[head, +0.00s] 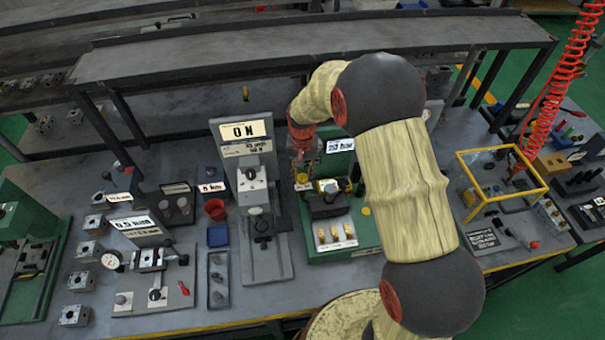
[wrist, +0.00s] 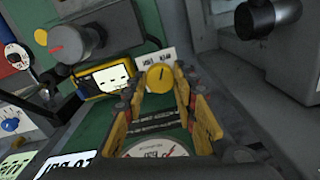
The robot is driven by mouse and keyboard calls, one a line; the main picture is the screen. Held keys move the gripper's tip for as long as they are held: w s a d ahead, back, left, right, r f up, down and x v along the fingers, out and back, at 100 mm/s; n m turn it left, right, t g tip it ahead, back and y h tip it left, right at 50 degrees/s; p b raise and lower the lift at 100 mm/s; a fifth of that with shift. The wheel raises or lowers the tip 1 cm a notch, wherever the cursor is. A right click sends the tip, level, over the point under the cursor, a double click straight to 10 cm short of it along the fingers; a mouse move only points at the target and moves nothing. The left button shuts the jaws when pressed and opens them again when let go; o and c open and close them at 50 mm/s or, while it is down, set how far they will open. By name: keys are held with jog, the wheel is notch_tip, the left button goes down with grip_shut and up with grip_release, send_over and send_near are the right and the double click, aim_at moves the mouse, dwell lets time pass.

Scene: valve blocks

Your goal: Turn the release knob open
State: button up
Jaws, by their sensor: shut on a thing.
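The release knob, a round yellow knob (wrist: 159,77) with a short dark pointer line on its face, shows in the wrist view between the tips of my gripper (wrist: 158,84). The two yellow fingers are shut on it, one on each side. The pointer line stands close to upright in that picture. In the head view my gripper (head: 301,150) points down at the back left of the green test station (head: 317,254).
In the wrist view a yellow-framed display (wrist: 110,75) and a grey cylinder with a red mark (wrist: 70,42) sit left of the knob. A grey press stand (head: 262,255) is left of the station in the head view. Yellow fittings (head: 335,235) lie at the station's front.

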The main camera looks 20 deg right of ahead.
aim_at(302, 177)
jog(key=shift+m, duration=1)
jog(key=o, duration=1.1)
jog(key=shift+o, duration=0.3)
notch_tip(302, 177, up, 12)
